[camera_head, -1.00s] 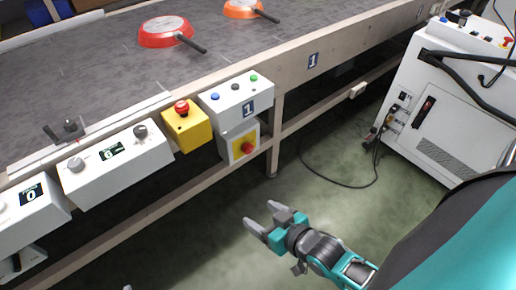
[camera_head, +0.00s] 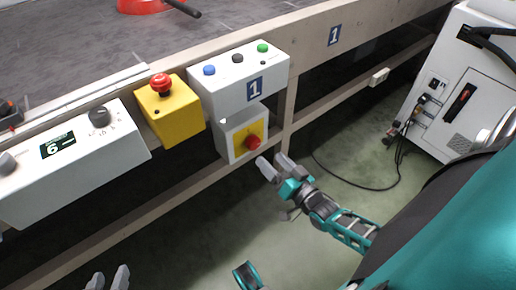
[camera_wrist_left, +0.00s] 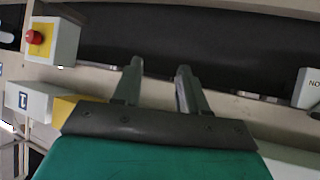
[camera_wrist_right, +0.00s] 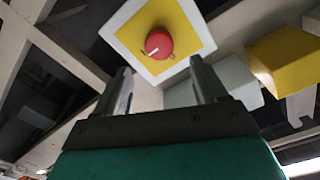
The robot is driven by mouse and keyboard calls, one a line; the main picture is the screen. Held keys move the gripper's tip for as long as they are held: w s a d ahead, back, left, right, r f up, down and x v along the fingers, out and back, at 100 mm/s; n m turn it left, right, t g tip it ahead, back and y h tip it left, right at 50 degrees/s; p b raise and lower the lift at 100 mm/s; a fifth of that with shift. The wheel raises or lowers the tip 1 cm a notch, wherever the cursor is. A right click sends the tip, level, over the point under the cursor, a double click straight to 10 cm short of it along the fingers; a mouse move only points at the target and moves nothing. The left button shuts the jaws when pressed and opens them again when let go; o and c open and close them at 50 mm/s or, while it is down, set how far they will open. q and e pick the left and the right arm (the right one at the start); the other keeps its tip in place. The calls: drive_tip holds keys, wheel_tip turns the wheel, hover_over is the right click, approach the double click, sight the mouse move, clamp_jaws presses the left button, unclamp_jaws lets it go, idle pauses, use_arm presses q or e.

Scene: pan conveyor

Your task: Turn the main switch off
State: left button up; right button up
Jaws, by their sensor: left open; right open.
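The main switch is a red rotary knob (camera_head: 253,142) on a yellow plate on a small white box (camera_head: 231,145), below the control box marked 1. In the right wrist view the knob (camera_wrist_right: 158,43) has a white pointer mark and sits ahead of my fingertips, with the yellow plate around it. My right gripper (camera_head: 272,163) is open and empty, just below and right of the knob, and seems apart from it. My left gripper (camera_head: 108,279) is open and empty at the bottom left. In the left wrist view a red knob (camera_wrist_left: 35,37) shows at the far left.
A yellow box with a red emergency button (camera_head: 160,84) and a white control box with coloured buttons (camera_head: 240,78) are mounted above the switch. A dial box (camera_head: 70,155) is at left. A wooden rail (camera_head: 180,205) runs below. A white machine (camera_head: 450,95) stands at right.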

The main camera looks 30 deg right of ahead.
sight(256, 145)
drive_tip(key=w, duration=0.3)
drive_tip(key=w+b, duration=0.1)
drive_tip(key=w, duration=0.3)
drive_tip(key=shift+a+f+b, duration=0.1)
drive_tip(key=shift+a+b, duration=0.1)
drive_tip(key=shift+b, duration=0.1)
use_arm(q)
drive_tip(key=shift+w+d+f+h, duration=0.25)
drive_tip(key=shift+d+h, duration=0.05)
drive_tip(key=shift+d, duration=0.25)
use_arm(e)
drive_tip(key=shift+w, duration=0.25)
drive_tip(key=shift+c, duration=0.3)
drive_tip(key=c, duration=1)
use_arm(q)
drive_tip(key=shift+a+f, duration=0.1)
drive_tip(key=shift+a, duration=0.05)
